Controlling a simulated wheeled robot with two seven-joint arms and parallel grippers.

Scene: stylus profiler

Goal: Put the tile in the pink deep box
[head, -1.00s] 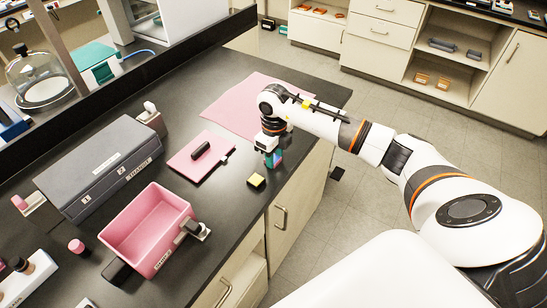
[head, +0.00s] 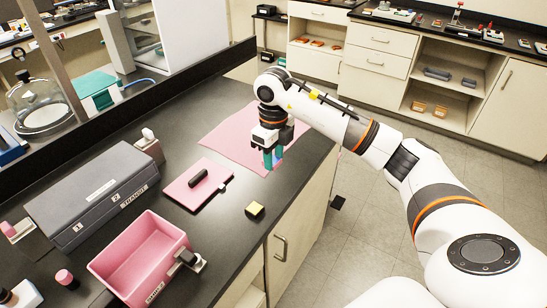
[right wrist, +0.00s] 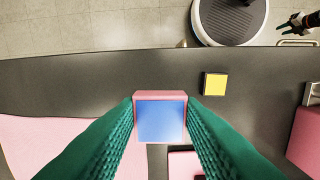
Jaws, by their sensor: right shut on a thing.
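My right gripper (head: 273,160), with green fingers, is shut on a tile (right wrist: 160,120) that has a blue face and pink edges. It holds the tile above the bench, near the pink mat's front edge; the head view shows only part of the tile. The pink deep box (head: 172,277) stands open at the lower left, well to the left of my right gripper. Its visible interior looks empty. Part of the box shows at the right edge of the right wrist view (right wrist: 307,145). My left gripper (right wrist: 288,24) is small at that view's top right; its jaws are unclear.
A yellow-topped block (head: 255,210) lies near the bench edge. A grey case (head: 90,195) stands behind the box. A dark clamp (head: 188,258) sits at the box's right side. A pink mat (head: 225,135) lies flat.

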